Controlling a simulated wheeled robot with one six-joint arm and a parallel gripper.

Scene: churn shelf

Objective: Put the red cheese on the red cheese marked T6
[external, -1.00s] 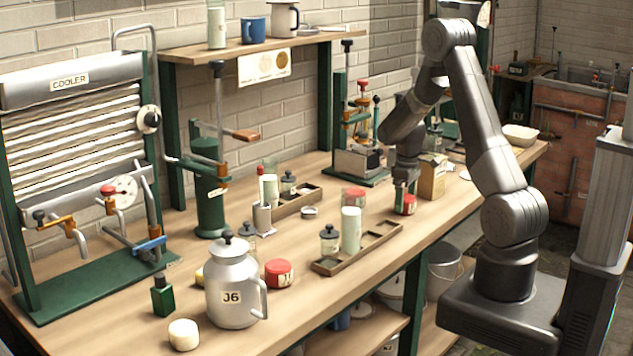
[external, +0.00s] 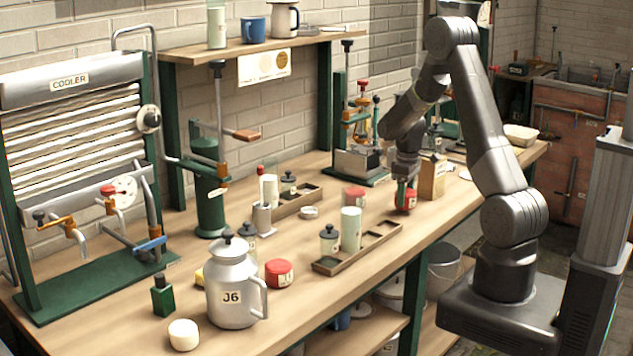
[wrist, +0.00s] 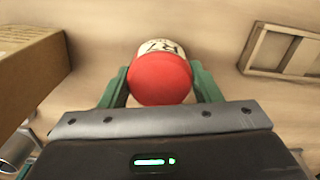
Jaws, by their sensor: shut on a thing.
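My gripper (wrist: 160,88) is shut on a red cheese (wrist: 160,78), with one green finger on each side of it. The cheese has a pale label that seems to read R7. In the external view my gripper (external: 404,194) holds this red cheese (external: 411,199) over the right part of the bench, beside a cardboard box. Another red cheese (external: 279,273) with a pale label sits right of the metal can. A third red-topped cheese (external: 354,196) stands behind the wooden rack. Their labels are too small to read, so I cannot tell which is T6.
The cardboard box (external: 432,177) stands close to my gripper; it also shows in the wrist view (wrist: 30,75). A wooden rack (external: 383,237) holds a jar and a pale cylinder. A can marked J6 (external: 232,285) stands at the front. Bench around the third cheese is partly clear.

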